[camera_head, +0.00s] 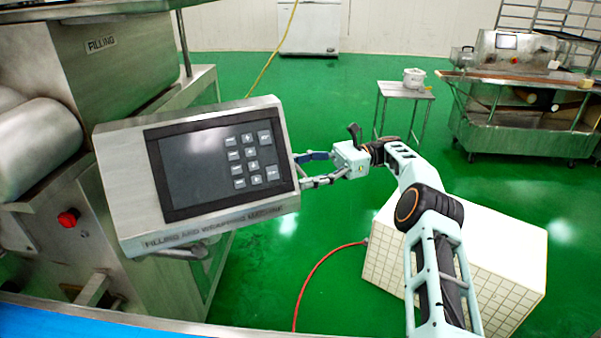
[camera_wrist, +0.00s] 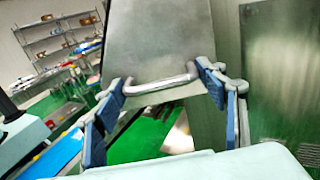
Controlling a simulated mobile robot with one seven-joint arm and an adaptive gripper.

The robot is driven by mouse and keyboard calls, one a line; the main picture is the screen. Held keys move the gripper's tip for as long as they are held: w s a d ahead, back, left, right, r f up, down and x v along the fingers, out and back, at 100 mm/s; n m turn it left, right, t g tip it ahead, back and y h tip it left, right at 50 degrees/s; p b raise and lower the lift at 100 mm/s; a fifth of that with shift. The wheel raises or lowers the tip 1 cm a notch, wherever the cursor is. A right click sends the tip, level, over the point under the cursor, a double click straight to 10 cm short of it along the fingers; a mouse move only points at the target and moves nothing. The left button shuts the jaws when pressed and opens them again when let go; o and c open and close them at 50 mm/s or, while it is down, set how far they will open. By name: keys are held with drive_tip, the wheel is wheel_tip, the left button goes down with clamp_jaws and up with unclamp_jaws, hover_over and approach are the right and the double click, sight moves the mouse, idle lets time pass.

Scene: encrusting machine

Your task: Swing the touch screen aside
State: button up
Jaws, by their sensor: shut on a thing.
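The touch screen (camera_head: 220,165) is a grey metal box with a dark panel and light keys, on the front of the filling machine at the left. It sits tilted in the head view. My gripper (camera_head: 303,170) is at its right edge. In the wrist view, a metal bar handle (camera_wrist: 160,86) on the box's side (camera_wrist: 155,40) lies between the blue finger pads of my gripper (camera_wrist: 158,100). The gripper is shut on this handle, with a finger near each end. In the head view the handle is hidden.
The machine body (camera_head: 125,60) with a red button (camera_head: 68,217) stands behind the screen. A white tiled block (camera_head: 500,255) stands below my arm. A red hose (camera_head: 315,270) crosses the green floor. A small table (camera_head: 405,91) and another machine (camera_head: 515,110) stand farther back.

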drive_tip(key=shift+w+r, duration=0.1)
drive_tip(key=shift+r, duration=0.05)
drive_tip(key=o, duration=1.4)
wheel_tip(320, 180, up, 10)
drive_tip(key=shift+f, duration=0.1)
drive_tip(key=shift+c, duration=0.2)
